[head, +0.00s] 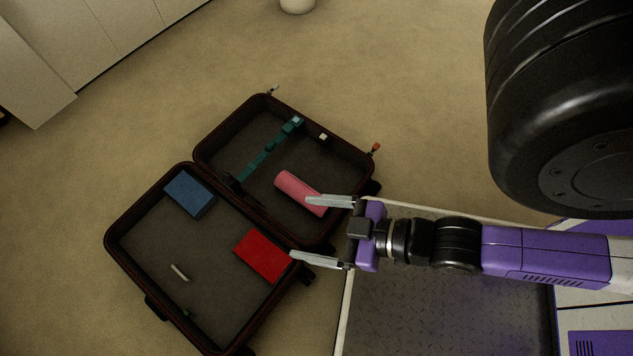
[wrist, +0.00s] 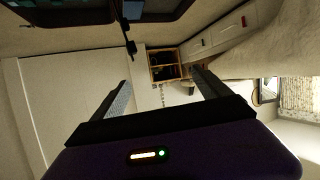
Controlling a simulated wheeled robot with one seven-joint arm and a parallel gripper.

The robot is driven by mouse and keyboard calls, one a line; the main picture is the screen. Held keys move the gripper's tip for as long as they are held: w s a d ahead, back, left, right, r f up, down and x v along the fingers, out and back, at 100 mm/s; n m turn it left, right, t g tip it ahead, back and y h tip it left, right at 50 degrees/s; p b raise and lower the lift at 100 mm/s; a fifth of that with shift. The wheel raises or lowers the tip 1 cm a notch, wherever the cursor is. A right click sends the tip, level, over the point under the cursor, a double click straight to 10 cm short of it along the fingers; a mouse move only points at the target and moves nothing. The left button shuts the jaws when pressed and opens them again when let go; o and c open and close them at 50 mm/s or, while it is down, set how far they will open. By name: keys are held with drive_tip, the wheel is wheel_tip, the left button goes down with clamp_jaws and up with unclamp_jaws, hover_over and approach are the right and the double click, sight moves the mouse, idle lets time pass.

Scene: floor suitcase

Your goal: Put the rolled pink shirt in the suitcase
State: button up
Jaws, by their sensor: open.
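The rolled pink shirt (head: 299,193) lies inside the upper half of the open dark suitcase (head: 200,163), near that half's right side. My gripper (head: 299,227) is open, with its two fingers spread apart and pointing left. In the head view its upper finger overlaps the picture of the roll's lower right end; the jaws hold nothing. I cannot tell the height of the gripper above the suitcase. In the wrist view the two fingers of my gripper (wrist: 160,88) are apart with nothing between them, and the dark suitcase shows at the top.
The suitcase also holds a blue folded item (head: 190,194), a red flat item (head: 263,255), a teal strap (head: 265,154) and a small white stick (head: 180,272). White cabinets (head: 90,35) stand at the upper left. A white pot (head: 297,5) is at the top.

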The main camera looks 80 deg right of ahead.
wheel_tip(320, 180, up, 7)
drive_tip(key=s+a+t+y, duration=0.1)
drive_tip(key=shift+a+t, duration=0.3)
drive_tip(key=shift+a, duration=0.05)
drive_tip(key=shift+r, duration=0.1)
wheel_tip(320, 180, up, 31)
drive_tip(key=p, duration=3)
drive_tip(key=shift+p, duration=0.4)
drive_tip(key=shift+f, duration=0.2)
drive_tip(key=shift+c, duration=0.2)
